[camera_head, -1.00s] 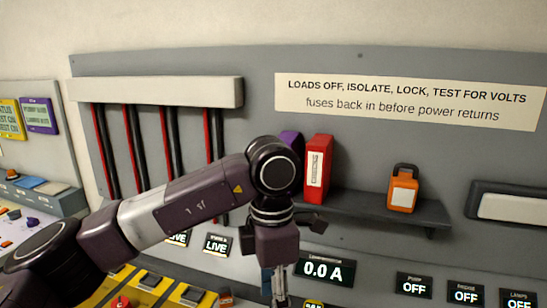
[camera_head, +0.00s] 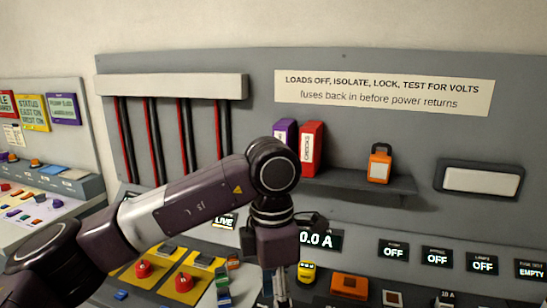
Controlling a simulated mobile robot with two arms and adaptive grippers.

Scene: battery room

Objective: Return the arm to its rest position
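My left arm (camera_head: 185,205) comes in from the left and reaches across the middle of the picture, its rounded wrist joint (camera_head: 272,165) in front of the grey panel. Below that joint my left gripper (camera_head: 277,297) points down over the control desk. Its fingertips are cut off by the bottom edge, so I cannot tell whether it is open or shut or whether it touches anything. My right arm and gripper do not show.
A shelf (camera_head: 345,184) holds a red binder (camera_head: 312,148), a purple binder (camera_head: 284,131) and an orange padlock (camera_head: 379,164). Red rotary switches (camera_head: 183,282) sit on yellow plates at the lower left. Displays read "OFF" (camera_head: 437,256). A side desk (camera_head: 45,205) stands at left.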

